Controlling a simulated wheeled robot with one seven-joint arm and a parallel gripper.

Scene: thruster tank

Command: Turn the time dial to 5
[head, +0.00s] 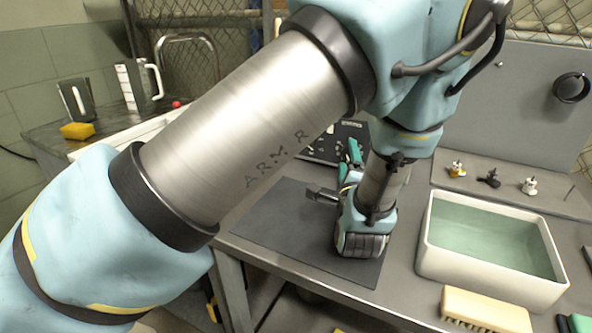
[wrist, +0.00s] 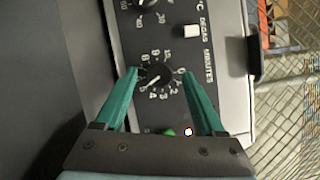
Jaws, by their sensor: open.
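The time dial (wrist: 153,77) is a round black knob with white numbers around it, under the MINUTES label on a dark panel. It shows in the wrist view between my gripper's (wrist: 159,73) two teal fingers. The fingers are open, one on each side of the dial; I cannot tell whether either touches it. The knob's white pointer points toward the lower left; the exact number is hard to read. In the head view the dark panel (head: 350,128) shows behind my arm, which hides the dial.
A second dial (wrist: 146,4), a white switch (wrist: 191,31), a green button (wrist: 168,132) and a small light (wrist: 188,132) sit near the time dial. A water-filled tub (head: 490,237) and a brush (head: 485,309) stand at the right.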

